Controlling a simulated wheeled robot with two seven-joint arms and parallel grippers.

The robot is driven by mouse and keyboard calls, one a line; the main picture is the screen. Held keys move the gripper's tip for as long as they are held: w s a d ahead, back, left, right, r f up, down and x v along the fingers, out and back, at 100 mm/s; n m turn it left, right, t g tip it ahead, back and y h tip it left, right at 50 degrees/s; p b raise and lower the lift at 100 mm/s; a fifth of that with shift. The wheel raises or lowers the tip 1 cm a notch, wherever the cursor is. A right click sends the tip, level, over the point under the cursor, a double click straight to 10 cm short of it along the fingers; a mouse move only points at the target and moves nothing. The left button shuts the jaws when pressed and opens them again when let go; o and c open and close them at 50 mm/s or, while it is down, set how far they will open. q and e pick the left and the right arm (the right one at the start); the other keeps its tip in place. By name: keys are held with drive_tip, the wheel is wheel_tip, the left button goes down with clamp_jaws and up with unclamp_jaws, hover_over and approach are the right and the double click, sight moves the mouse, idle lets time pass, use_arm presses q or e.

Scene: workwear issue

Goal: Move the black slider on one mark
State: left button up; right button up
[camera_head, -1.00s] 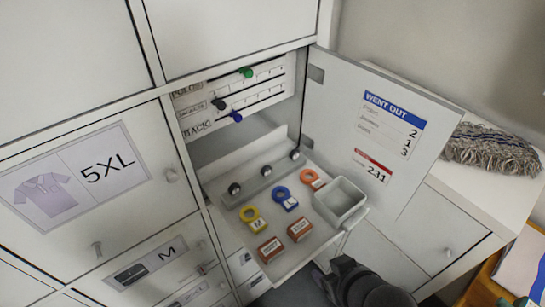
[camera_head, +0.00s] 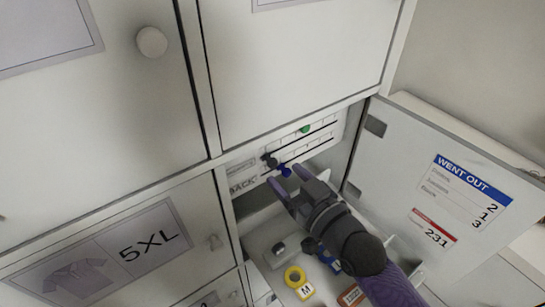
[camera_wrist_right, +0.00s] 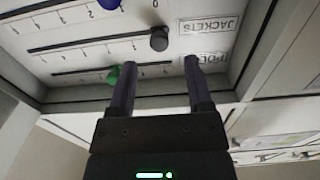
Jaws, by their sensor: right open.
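The black slider (camera_head: 269,159) is a round knob on the white panel inside the open locker compartment. In the right wrist view, the black slider (camera_wrist_right: 158,39) sits at the label end of the middle slot, beside the JACKETS label (camera_wrist_right: 208,28). The green slider (camera_wrist_right: 113,76) and blue slider (camera_wrist_right: 110,4) are farther along their own slots. My right gripper (camera_head: 288,178) is open and empty, its fingers pointing at the panel. In the wrist view its fingertips (camera_wrist_right: 160,66) are just below the black slider, with no visible contact. My left gripper is not in view.
The open door (camera_head: 400,190) with the WENT OUT card stands right of my right arm. Below the arm, a pull-out shelf holds a yellow ring tag (camera_head: 294,276) and other tags. Closed locker doors (camera_head: 300,60) surround the compartment.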

sight(274, 164)
drive_tip(key=x, duration=0.4)
drive_tip(key=shift+w, duration=0.15)
drive_tip(key=shift+a, duration=0.1)
clamp_jaws()
idle(1.1)
